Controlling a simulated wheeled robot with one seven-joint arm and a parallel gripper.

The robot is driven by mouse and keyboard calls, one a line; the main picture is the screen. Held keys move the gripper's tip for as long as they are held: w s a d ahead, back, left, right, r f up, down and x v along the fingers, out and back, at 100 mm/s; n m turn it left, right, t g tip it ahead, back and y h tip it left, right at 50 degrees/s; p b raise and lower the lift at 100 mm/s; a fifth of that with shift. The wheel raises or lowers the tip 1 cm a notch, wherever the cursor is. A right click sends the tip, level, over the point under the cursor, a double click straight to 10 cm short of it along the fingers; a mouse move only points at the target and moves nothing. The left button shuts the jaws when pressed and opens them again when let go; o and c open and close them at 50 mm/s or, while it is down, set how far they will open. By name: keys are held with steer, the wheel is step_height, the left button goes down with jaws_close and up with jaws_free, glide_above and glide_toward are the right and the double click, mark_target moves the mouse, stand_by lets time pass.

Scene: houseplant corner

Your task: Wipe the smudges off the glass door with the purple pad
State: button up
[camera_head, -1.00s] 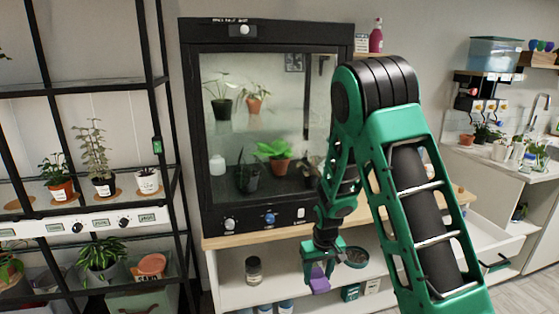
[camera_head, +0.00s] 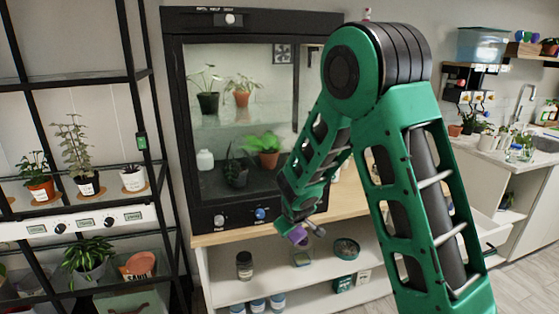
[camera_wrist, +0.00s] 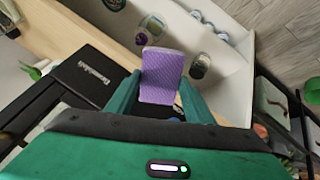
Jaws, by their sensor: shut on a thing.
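The glass door (camera_head: 235,130) of the black cabinet shows plants behind it; a hazy, whitish patch lies across its middle, and single smudges are hard to tell. My gripper (camera_head: 296,238) is shut on the purple pad (camera_head: 299,236), in front of the wooden counter edge below the cabinet. In the wrist view, the purple pad (camera_wrist: 162,75) sits between the two green fingers of my gripper (camera_wrist: 160,98). The pad is apart from the glass. My arm hides the right part of the cabinet.
A black shelf rack with potted plants (camera_head: 75,155) stands left of the cabinet. Control knobs (camera_head: 261,214) sit under the door. Jars (camera_head: 244,265) and a bowl (camera_head: 346,249) stand on the shelf below the counter (camera_head: 345,205). A sink counter (camera_head: 500,155) is at right.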

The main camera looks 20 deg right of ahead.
steer(key=w+a+r+n+t+y, duration=0.1)
steer(key=a+r+n+t+y, duration=0.15)
steer(key=r+t, duration=0.7)
steer(key=a+r+n+t+y, duration=0.1)
steer(key=r+n+t, duration=0.2)
steer(key=r, duration=1.3)
steer(key=shift+g, duration=0.25)
steer(key=shift+w+a, duration=0.2)
steer(key=shift+w, duration=2.85)
steer(key=shift+w, duration=0.85)
steer(key=d, duration=1.2)
steer(key=shift+a, duration=6.1)
steer(key=shift+r, duration=0.1)
